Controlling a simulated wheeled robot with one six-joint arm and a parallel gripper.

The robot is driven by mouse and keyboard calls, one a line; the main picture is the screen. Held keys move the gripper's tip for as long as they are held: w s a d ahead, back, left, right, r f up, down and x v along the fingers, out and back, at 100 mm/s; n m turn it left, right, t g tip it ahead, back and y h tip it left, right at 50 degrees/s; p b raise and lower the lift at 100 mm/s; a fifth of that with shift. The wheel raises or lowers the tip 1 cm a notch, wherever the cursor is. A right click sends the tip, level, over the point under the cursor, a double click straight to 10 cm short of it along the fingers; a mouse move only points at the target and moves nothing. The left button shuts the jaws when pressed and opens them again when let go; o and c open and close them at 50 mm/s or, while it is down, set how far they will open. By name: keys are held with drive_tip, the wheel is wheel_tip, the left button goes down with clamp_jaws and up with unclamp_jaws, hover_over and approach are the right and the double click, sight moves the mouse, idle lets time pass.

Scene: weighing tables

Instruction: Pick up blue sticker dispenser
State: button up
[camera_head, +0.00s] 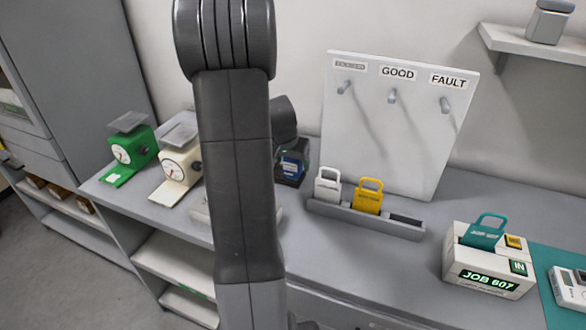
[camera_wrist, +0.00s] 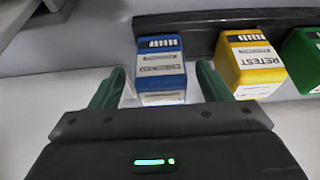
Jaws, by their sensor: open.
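The blue sticker dispenser (camera_wrist: 161,82) is a small upright box with a white label and a slotted top, in the wrist view. My gripper (camera_wrist: 162,71) is open, with one green finger on each side of the dispenser's near part in the picture. A gap shows on both sides, and no contact is visible. How deep the fingers reach around it is unclear.
A yellow RETEST dispenser (camera_wrist: 252,72) and a green dispenser (camera_wrist: 303,55) stand right of the blue one, by a dark rail (camera_wrist: 203,22). Green (camera_head: 131,152) and cream (camera_head: 177,170) scales, a tag rack (camera_head: 350,215) and a JOB 607 box (camera_head: 489,273) stand on the table.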

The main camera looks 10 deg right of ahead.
sight(293, 165)
drive_tip(key=shift+x, duration=1.75)
drive_tip(key=shift+c, duration=0.2)
drive_tip(key=shift+w, duration=0.1)
drive_tip(key=c, duration=1.1)
drive_tip(key=shift+r, duration=0.1)
wheel_tip(293, 165, up, 10)
drive_tip(key=shift+f, duration=0.1)
